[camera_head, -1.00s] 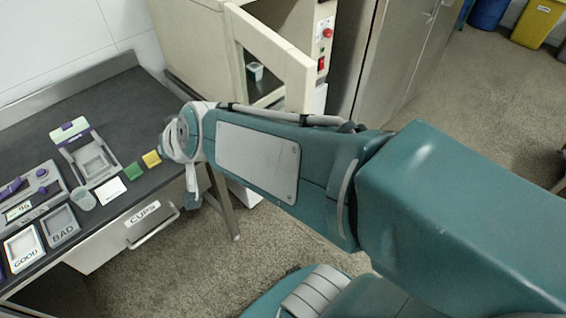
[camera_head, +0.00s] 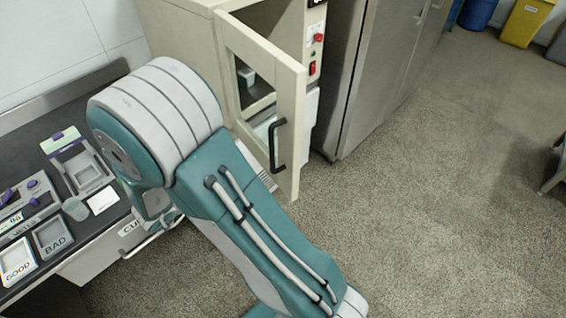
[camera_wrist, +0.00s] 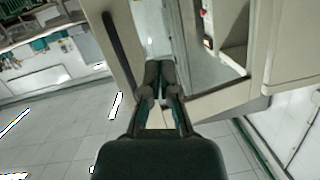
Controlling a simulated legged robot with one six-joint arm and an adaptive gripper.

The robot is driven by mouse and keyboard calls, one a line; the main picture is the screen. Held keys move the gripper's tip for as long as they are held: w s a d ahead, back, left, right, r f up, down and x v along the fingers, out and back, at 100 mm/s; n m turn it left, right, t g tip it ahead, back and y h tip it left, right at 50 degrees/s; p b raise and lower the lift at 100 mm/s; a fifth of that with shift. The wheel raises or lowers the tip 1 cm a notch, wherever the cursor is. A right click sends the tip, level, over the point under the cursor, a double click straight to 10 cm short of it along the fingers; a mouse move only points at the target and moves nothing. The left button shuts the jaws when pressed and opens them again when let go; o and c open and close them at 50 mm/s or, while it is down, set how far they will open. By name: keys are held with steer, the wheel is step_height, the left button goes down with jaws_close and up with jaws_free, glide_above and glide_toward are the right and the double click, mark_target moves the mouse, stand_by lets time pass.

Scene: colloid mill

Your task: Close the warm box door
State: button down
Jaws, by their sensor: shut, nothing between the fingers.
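The warm box (camera_head: 178,28) is a cream cabinet at the top of the head view. Its cream-framed door (camera_head: 289,108) with a glass pane stands open, swung outward. A black bar handle (camera_head: 277,145) is on the door, and it also shows in the wrist view (camera_wrist: 122,55). My gripper (camera_wrist: 161,66) is shut and empty, close to the door in the wrist view, with the handle to its left. I cannot tell whether the fingertips touch the door.
The dark bench (camera_head: 108,211) at left holds a scale and trays, with a drawer below. Metal cabinets (camera_head: 385,75) stand to the right.

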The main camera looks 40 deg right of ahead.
mark_target(291, 160)
steer(key=s+f+m+g+h, duration=0.1)
steer(key=s+g+h, duration=0.2)
steer(key=s+g, duration=0.25)
steer(key=d, duration=0.4)
steer(key=s+d, duration=0.1)
steer(key=d, duration=0.3)
steer(key=s+d, duration=0.1)
steer(key=d, duration=0.4)
steer(key=shift+s, duration=0.2)
steer(key=shift+d, duration=0.1)
